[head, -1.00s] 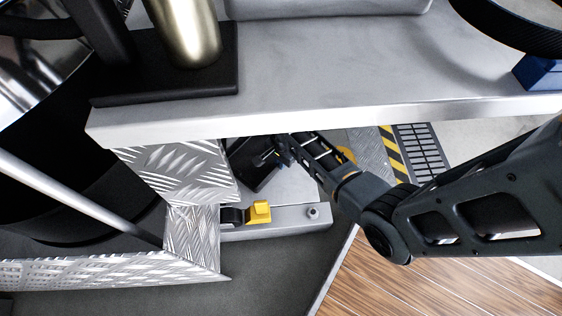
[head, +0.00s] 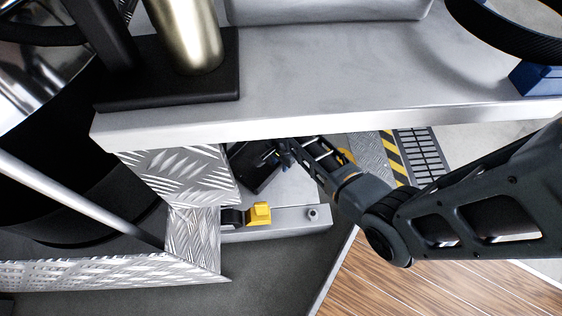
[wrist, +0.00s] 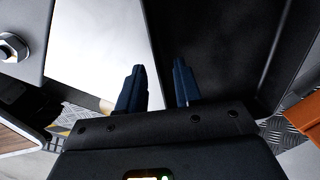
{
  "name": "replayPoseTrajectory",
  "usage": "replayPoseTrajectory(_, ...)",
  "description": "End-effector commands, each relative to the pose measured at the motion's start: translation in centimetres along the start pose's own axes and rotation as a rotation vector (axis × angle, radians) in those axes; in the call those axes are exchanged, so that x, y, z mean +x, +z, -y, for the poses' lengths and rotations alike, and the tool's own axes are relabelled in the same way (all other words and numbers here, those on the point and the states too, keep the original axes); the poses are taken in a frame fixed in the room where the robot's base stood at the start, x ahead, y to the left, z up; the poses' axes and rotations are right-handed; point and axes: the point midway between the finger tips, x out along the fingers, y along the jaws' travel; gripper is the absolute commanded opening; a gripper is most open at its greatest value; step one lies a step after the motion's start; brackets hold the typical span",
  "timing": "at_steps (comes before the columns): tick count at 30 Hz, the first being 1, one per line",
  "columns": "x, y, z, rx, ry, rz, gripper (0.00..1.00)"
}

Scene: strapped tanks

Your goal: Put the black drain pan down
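The black drain pan (head: 254,177) rests on or just above a pale low shelf under the bench, tilted in the picture. Its near side is partly hidden by my gripper. My gripper (head: 274,159) is at the pan's right side. In the wrist view, the pan (wrist: 235,45) fills the upper right. My two dark blue fingers (wrist: 160,85) stand apart near its left edge, the right one in front of the pan, the left one over the pale surface. A pale gap shows between the left finger and the pan's edge, and nothing is clearly pinched.
The grey bench top (head: 330,70) overhangs my arm closely. A yellow block (head: 258,214) sits on the low shelf (head: 290,217) in front of the pan. Checker-plate steps (head: 185,180) stand left. A floor grate (head: 422,150) lies right, behind my arm.

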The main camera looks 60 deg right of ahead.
Motion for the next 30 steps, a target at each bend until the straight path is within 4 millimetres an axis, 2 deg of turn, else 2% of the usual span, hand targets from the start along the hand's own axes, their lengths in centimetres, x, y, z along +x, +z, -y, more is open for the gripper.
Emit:
replayPoseTrajectory(1,-1.4,0.0,0.1,0.000,-0.002,-0.001,0.34)
replayPoseTrajectory(9,-7.0,0.0,0.1,-0.001,-0.002,0.000,0.34)
replayPoseTrajectory(15,-10.0,0.0,0.0,0.000,-0.001,0.000,0.34)
replayPoseTrajectory(21,-11.1,0.0,0.0,0.000,-0.001,0.000,0.34)
replayPoseTrajectory(27,-11.1,0.1,-0.1,-0.005,-0.003,-0.001,0.34)
replayPoseTrajectory(30,-10.8,1.0,-1.0,-0.045,-0.026,-0.008,0.34)
